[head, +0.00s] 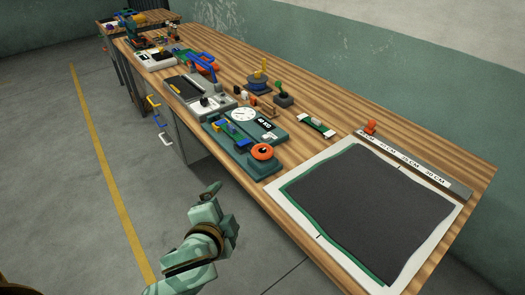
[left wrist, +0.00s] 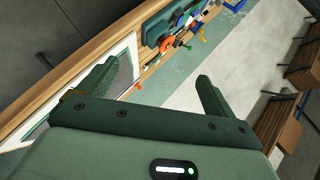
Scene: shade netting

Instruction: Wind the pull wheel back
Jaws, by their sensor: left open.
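An orange wheel (head: 262,152) with a dark centre, which looks like the pull wheel, sits at the near end of a dark green device (head: 249,164). The device also carries a white round dial (head: 243,114), a small display and a blue part. My left gripper (head: 213,189) is in front of the bench, over the floor, apart from the wheel and lower left of it. In the left wrist view my left gripper (left wrist: 155,76) has its fingers wide apart with nothing between them. My right gripper is not in view.
A dark sheet (head: 370,208) on a white board covers the near bench top. A ruler strip (head: 415,164) with an orange piece lies behind it. A grey machine (head: 198,97) stands beyond the device, with several small items around. The floor in front is clear.

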